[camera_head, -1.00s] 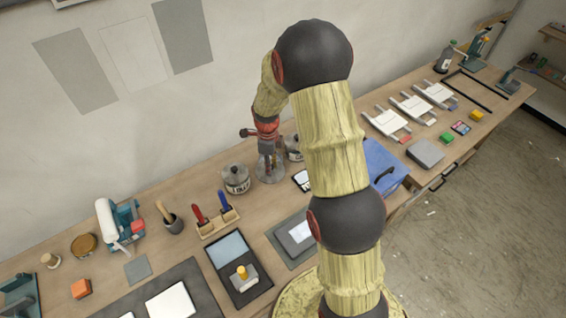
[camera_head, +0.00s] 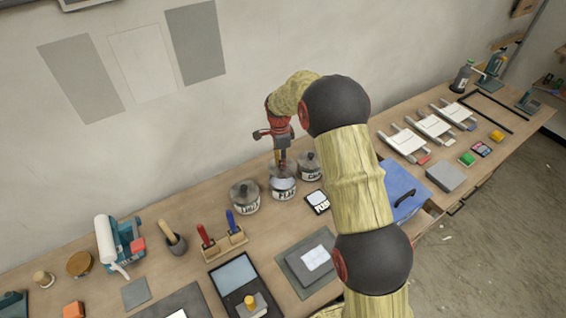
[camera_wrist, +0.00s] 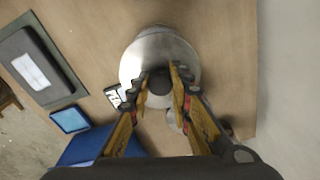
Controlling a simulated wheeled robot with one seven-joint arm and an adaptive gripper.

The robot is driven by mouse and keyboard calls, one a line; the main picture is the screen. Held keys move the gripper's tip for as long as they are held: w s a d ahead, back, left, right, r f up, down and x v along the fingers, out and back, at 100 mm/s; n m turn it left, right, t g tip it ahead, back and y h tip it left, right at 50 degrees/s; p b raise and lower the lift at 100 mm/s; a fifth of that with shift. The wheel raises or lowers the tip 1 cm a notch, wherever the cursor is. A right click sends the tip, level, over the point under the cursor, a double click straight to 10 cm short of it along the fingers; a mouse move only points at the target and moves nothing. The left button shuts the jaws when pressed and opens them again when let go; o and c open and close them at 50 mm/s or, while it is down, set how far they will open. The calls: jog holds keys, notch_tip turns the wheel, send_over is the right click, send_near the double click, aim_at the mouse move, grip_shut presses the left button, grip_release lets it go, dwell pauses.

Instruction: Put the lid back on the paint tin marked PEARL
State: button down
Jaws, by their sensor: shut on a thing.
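Three paint tins stand in a row on the bench: a left tin (camera_head: 245,205), a middle tin (camera_head: 284,194) and a right tin (camera_head: 314,173). Their labels are small; the middle one seems to begin "FLA", and I cannot read PEARL on any. The left and right tins have lids with dark knobs. My gripper (camera_head: 283,167) is directly over the middle tin. In the wrist view, my gripper (camera_wrist: 159,84) is shut on the dark knob of a silver lid (camera_wrist: 149,53). The lid is at the middle tin's top; I cannot tell whether it is seated.
A small framed card (camera_head: 317,200) lies in front of the tins. A rack with red and blue handles (camera_head: 224,241) stands to the left, and a blue box (camera_head: 404,190) to the right. The neighbouring tins are close on both sides. The wall is behind.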

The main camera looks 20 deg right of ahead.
jog(key=shift+f+b, duration=1.35)
jog(key=shift+f, duration=1.55)
jog(key=shift+f, duration=0.1)
dwell(0.3)
jog(key=c, duration=1.5)
grip_release()
jog(key=shift+c, duration=0.2)
jog(key=shift+o, duration=1.4)
jog(key=shift+o, duration=1)
jog(key=shift+r+p, duration=1.5)
jog(key=shift+r, duration=2)
